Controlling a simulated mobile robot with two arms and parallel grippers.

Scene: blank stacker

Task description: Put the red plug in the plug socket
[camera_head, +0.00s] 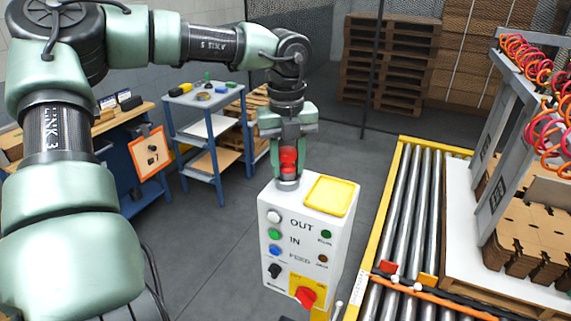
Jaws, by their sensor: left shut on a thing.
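My left gripper (289,170) points down over the top of a white control box and is shut on the red plug (289,156). The plug sits between the fingers, and the fingers hide part of it. A grey round socket (288,184) shows on the box top, right under the plug. I cannot tell whether the plug is touching the socket or inside it. My right gripper is not in view.
The control box (308,233) has a yellow pad (332,195) on top and buttons and a red knob (305,297) on its front. A roller conveyor (408,205) stands to the right. A blue cart (212,130) with small items stands behind. Open floor lies left of the box.

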